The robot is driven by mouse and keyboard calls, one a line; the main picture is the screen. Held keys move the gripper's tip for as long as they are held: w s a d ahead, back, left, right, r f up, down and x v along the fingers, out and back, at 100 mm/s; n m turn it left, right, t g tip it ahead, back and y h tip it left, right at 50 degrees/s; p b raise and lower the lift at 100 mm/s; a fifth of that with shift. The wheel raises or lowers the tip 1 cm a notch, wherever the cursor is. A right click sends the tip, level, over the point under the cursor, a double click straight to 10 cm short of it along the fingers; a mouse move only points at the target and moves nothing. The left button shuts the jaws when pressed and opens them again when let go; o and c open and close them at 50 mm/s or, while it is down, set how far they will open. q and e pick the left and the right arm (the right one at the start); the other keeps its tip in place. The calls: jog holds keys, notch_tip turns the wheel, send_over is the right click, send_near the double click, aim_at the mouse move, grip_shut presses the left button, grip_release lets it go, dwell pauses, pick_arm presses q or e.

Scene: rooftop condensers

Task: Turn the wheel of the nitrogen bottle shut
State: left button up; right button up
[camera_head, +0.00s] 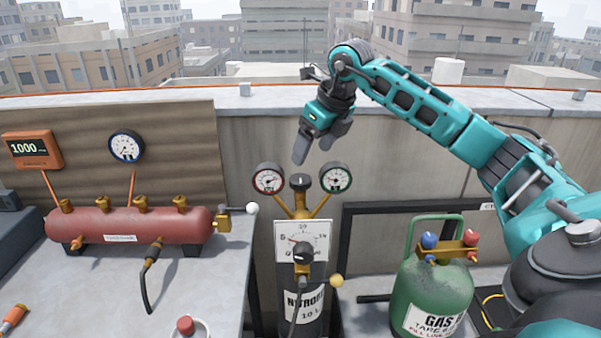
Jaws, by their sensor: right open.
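The nitrogen bottle (305,306) is a dark cylinder with a white label at the lower middle. Above it is a brass fitting with a red-rimmed gauge (269,180) and a green-rimmed gauge (336,177). A black knob, which looks like the wheel (300,182), tops the fitting between the gauges. A second black knob (303,253) sits lower, in front of a white dial plate (302,236). My right gripper (314,150) is open and empty, pointing down above the upper knob and apart from it in the picture. My left gripper is not in view.
A red manifold (130,224) with a white-knobbed lever stands on the left bench. A green gas bottle (432,290) stands at right, under my right arm. A digital readout (31,149) and a blue-rimmed gauge (126,146) are on the left panel. A low parapet runs behind.

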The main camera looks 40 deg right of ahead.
aim_at(300, 178)
jog(key=x, duration=0.8)
jog(key=shift+w+f, duration=0.15)
jog(key=shift+f, duration=0.1)
jog(key=c, duration=1)
